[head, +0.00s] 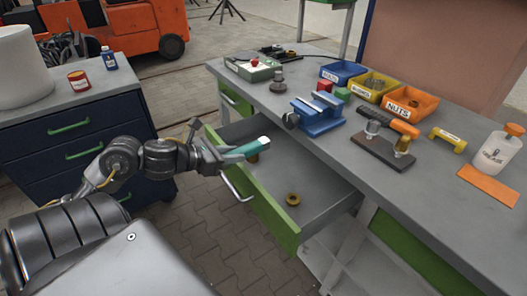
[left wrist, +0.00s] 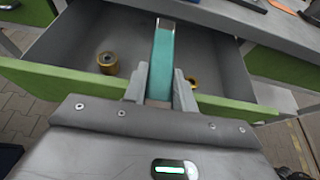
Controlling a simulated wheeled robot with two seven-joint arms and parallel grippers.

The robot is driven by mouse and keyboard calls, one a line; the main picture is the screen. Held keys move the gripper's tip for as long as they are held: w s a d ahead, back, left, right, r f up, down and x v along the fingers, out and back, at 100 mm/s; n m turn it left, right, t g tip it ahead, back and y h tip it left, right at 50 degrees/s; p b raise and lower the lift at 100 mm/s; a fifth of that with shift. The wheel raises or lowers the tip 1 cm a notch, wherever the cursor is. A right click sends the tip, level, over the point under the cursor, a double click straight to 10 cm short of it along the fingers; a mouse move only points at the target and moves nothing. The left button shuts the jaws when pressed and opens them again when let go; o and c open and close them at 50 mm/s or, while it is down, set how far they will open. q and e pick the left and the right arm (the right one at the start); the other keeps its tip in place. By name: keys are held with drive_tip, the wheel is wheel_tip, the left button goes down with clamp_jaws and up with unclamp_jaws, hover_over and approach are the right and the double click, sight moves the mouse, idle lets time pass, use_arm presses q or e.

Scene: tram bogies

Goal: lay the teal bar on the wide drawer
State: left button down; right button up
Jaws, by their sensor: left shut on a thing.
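The teal bar (head: 246,150) is held in my left gripper (head: 228,154), whose fingers are shut on one end. Its free end, with a pale tip, points over the open wide drawer (head: 322,190) of the workbench. In the left wrist view the bar (left wrist: 161,62) runs straight out from between the fingers (left wrist: 160,88), above the drawer floor (left wrist: 212,62). The bar appears raised above the drawer; the exact gap is hard to tell. The drawer has a green front (head: 268,208) and a grey inside. My right gripper is not in view.
In the drawer lie a brass ring (head: 293,199) and another brass piece (head: 252,158), partly hidden by the bar. The bench top holds a blue vise (head: 318,117), parts bins (head: 408,103) and a grease bottle (head: 498,150). A dark blue cabinet (head: 75,145) stands at left.

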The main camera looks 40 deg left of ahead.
sight(258, 142)
use_arm(q)
drive_tip(key=w, duration=0.2)
drive_tip(key=w+d+p, duration=0.1)
drive_tip(key=w, duration=0.2)
drive_tip(key=w+d, duration=0.1)
drive_tip(key=w, duration=0.1)
drive_tip(key=shift+w+d+r, duration=0.15)
drive_tip(key=shift+w, duration=0.1)
drive_tip(key=shift+w+d, duration=0.1)
drive_tip(key=shift+w, duration=0.2)
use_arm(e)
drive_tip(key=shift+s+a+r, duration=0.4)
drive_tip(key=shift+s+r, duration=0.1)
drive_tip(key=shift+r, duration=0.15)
use_arm(q)
drive_tip(key=shift+w+d+f+p, duration=0.15)
drive_tip(key=shift+w+f+p, duration=0.1)
drive_tip(key=shift+p, duration=0.1)
drive_tip(key=shift+f, duration=1.55)
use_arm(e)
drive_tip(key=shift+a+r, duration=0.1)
use_arm(q)
drive_tip(key=shift+f, duration=0.1)
drive_tip(key=shift+f+b, duration=0.25)
drive_tip(key=shift+b, duration=0.2)
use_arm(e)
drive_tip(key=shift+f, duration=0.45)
